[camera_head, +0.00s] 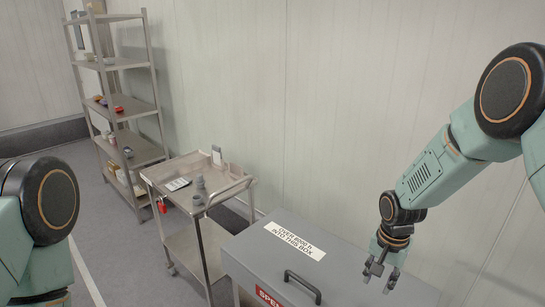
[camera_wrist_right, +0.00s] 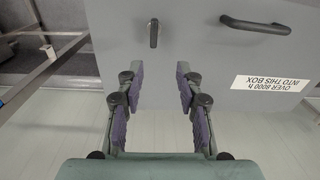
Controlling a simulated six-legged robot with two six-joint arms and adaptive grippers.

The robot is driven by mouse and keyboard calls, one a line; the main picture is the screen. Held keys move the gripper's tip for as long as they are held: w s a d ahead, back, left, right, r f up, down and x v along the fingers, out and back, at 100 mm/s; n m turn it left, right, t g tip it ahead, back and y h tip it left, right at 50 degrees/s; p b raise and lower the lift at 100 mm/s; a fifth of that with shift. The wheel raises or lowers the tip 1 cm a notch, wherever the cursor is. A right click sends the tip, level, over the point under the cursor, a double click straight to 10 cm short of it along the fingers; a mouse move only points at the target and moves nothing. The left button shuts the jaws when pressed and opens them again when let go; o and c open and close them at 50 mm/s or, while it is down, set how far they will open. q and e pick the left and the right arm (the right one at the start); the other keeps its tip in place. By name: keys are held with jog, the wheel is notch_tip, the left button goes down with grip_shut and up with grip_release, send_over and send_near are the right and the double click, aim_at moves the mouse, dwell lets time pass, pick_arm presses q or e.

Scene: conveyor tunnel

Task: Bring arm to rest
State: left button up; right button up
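My right arm reaches in from the right in the head view. Its gripper (camera_head: 381,274) points down above the right part of a grey lidded box (camera_head: 262,240). In the right wrist view the right gripper (camera_wrist_right: 160,78) has its two purple-padded fingers apart, with nothing between them. The box lid (camera_wrist_right: 205,62) lies beyond the fingertips, with a dark handle or latch (camera_wrist_right: 154,33) in the gap. Only a rounded joint and link of my left arm show at the left edge of the head view; the left gripper is not visible.
A metal trolley (camera_head: 205,222) with small items stands left of the box. A shelf rack (camera_head: 130,105) stands against the pale wall farther back. The box has a black handle (camera_head: 303,284) and a white label (camera_head: 294,241). Grey floor is open on the left.

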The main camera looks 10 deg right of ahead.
jog(key=s+a+f+n+t+b, duration=0.2)
jog(key=s+a+f+n+b, duration=0.1)
jog(key=s+f, duration=0.3)
jog(key=s+a+f+n+t+b, duration=0.1)
jog(key=s+a+f+n+b, duration=0.25)
jog(key=f, duration=0.45)
jog(key=s+a+f+n+g+b, duration=0.1)
jog(key=s+f+b, duration=0.6)
jog(key=s, duration=0.4)
jog(key=s+f+n+g+b, duration=0.1)
jog(key=s+f+g+b, duration=0.1)
jog(key=s+f+b, duration=0.4)
jog(key=s+f, duration=0.4)
jog(key=s, duration=0.2)
jog(key=shift+a+b, duration=0.4)
jog(key=shift+s, duration=0.15)
